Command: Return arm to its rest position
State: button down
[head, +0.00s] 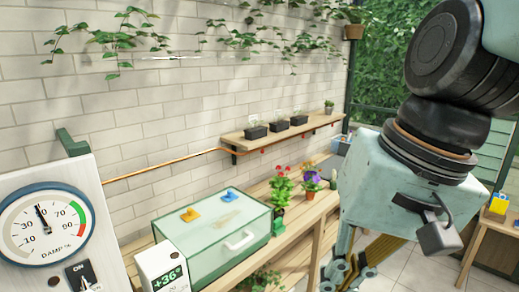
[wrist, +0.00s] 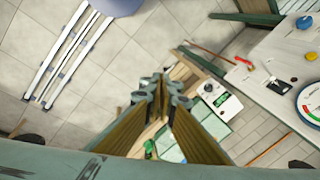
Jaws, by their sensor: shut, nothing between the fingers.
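My gripper shows in the wrist view (wrist: 161,88) with its two fingers together at the tips and nothing held between them. In the head view my pale green wrist housing hangs at the right. Only the upper part of my gripper (head: 345,277) shows below it, and its fingertips are cut off by the lower edge. My gripper is in the air over the floor, apart from the bench and the gauge panel.
A wooden bench (head: 300,238) along the wall holds a glass-topped box (head: 215,232) and several potted plants. A damp gauge panel (head: 55,225) stands at left, near a +36° display (head: 165,272). A shelf (head: 285,132) holds black pots. Floor rails (wrist: 72,58) lie at upper left.

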jog(key=s+d+n+t+h+b, duration=0.1)
jog(key=s+d, duration=0.4)
jog(key=d, duration=0.5)
jog(key=shift+s+f+n+t+h+b, duration=0.25)
jog(key=shift+f+n+t+h+b, duration=0.2)
jog(key=shift+t+h, duration=0.2)
jog(key=c, duration=3.4)
grip_release()
jog(key=shift+a+r, duration=0.1)
